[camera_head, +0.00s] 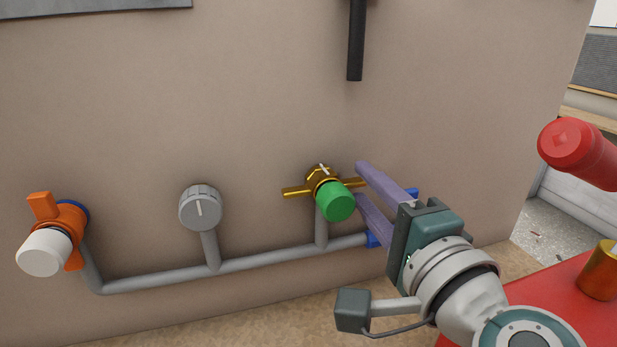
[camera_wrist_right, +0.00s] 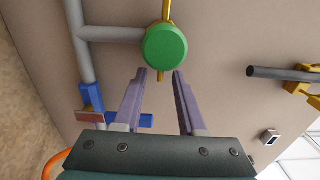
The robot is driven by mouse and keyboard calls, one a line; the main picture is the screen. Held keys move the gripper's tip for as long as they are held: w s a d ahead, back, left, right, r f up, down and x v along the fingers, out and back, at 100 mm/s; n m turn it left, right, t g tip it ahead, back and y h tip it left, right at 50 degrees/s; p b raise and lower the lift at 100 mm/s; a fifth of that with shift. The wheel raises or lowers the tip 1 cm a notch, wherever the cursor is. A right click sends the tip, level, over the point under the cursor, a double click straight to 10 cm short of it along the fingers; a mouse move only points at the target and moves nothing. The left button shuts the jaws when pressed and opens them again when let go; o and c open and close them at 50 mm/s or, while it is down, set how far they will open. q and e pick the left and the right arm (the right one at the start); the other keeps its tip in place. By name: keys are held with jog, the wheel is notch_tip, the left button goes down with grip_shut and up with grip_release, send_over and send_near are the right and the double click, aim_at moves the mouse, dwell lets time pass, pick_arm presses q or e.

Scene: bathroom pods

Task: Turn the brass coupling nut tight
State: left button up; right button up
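The brass coupling nut (camera_head: 315,175) sits on a grey pipe stub at the wall, with two wings out to the sides and a white mark on its rim. A green cap (camera_head: 335,200) covers part of its front. In the right wrist view the green cap (camera_wrist_right: 165,47) hides most of the nut; one brass wing (camera_wrist_right: 167,10) shows above it and the other wing's tip below. My right gripper (camera_head: 361,182) is open, its purple fingers to the right of the nut. In the right wrist view, that wing tip lies between the fingertips (camera_wrist_right: 160,74), with gaps both sides. My left gripper is out of view.
A grey pipe (camera_head: 265,261) runs along the wall below, with a grey knob (camera_head: 200,208) and an orange valve with a white cap (camera_head: 43,252) at left. Blue fittings sit behind my fingers. A red surface with a brass cylinder (camera_head: 599,272) is at right.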

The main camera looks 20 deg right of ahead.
jog(key=s, duration=1)
jog(key=shift+d+b, duration=0.15)
jog(key=shift+b, duration=0.25)
